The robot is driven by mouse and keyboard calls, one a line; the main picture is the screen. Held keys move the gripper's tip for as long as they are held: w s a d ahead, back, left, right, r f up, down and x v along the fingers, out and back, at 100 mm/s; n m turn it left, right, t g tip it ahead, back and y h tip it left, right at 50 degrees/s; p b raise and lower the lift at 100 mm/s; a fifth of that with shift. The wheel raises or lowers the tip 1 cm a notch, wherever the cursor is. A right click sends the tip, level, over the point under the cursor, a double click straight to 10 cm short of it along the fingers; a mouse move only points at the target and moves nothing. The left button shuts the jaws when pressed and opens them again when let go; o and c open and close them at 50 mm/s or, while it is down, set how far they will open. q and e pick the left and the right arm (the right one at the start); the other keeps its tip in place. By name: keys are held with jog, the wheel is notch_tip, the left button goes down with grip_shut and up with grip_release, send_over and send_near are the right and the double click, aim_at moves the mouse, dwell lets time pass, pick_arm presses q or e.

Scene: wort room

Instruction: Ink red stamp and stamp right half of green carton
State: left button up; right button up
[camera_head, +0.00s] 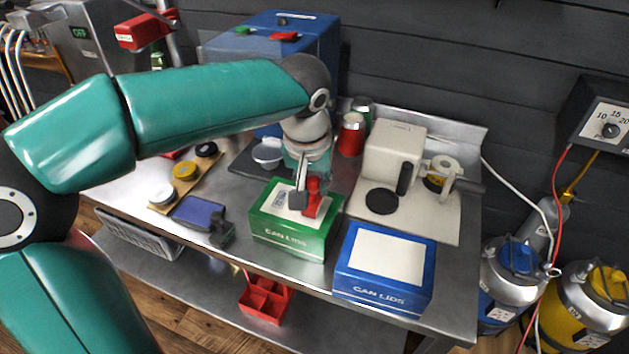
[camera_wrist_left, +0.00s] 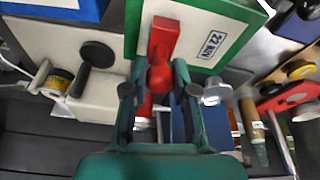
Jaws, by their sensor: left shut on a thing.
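The green carton (camera_head: 287,242), lettered CAN LIDS, stands on the metal bench with a white panel on top. A dark stamped mark (camera_head: 281,199) is on the panel's left half; in the left wrist view it reads 22 NOV (camera_wrist_left: 212,44). My left gripper (camera_head: 308,190) is shut on the red stamp (camera_head: 313,204), over the right half of the carton's top. The red stamp (camera_wrist_left: 160,42) also shows in the left wrist view; I cannot tell whether it touches the panel. A blue ink pad (camera_head: 198,211) lies left of the carton. My right gripper is out of view.
A blue CAN LIDS carton (camera_head: 376,288) stands right of the green one. A white machine (camera_head: 392,155) is behind it. Several round pots, including a yellow one (camera_head: 184,171), sit at left. A red can (camera_head: 351,137) and a blue box (camera_head: 305,35) stand behind.

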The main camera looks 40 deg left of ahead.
pick_arm(q)
notch_tip(320, 180, up, 7)
jog(key=p, duration=0.6)
dwell(0.3)
jog(key=shift+f, duration=0.1)
dwell(0.7)
